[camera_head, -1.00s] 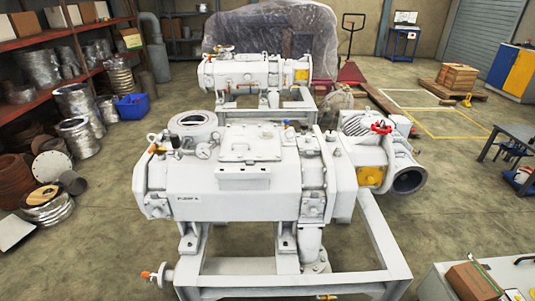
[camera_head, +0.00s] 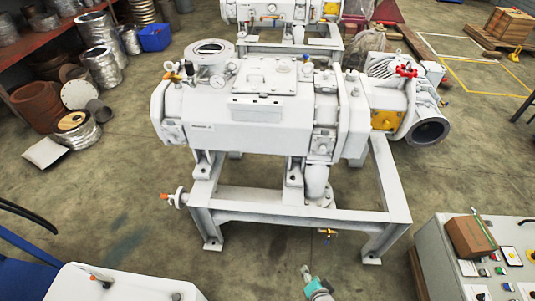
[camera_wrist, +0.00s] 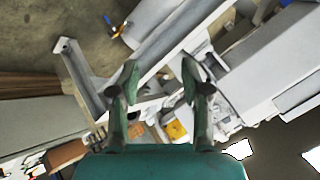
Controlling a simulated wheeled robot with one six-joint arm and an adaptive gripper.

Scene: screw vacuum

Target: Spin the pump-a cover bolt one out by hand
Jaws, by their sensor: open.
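Pump A (camera_head: 240,125), a large white machine with a small label on its front, sits on a white steel frame (camera_head: 290,208) in the middle of the head view. A flat square cover (camera_head: 270,76) lies on its top. Its bolts are too small to tell apart. My gripper (camera_head: 307,272) shows at the bottom edge of the head view, in front of the frame and well apart from the cover. In the wrist view, its two green fingers (camera_wrist: 160,80) are spread with nothing between them. The frame (camera_wrist: 82,80) and pump lie tilted beyond them.
A grey control box (camera_head: 445,262) with buttons stands at the lower right. A white-topped surface (camera_head: 125,284) is at the lower left. A red-handled valve (camera_head: 405,71) sits right of the pump. A second pump (camera_head: 275,12) stands behind.

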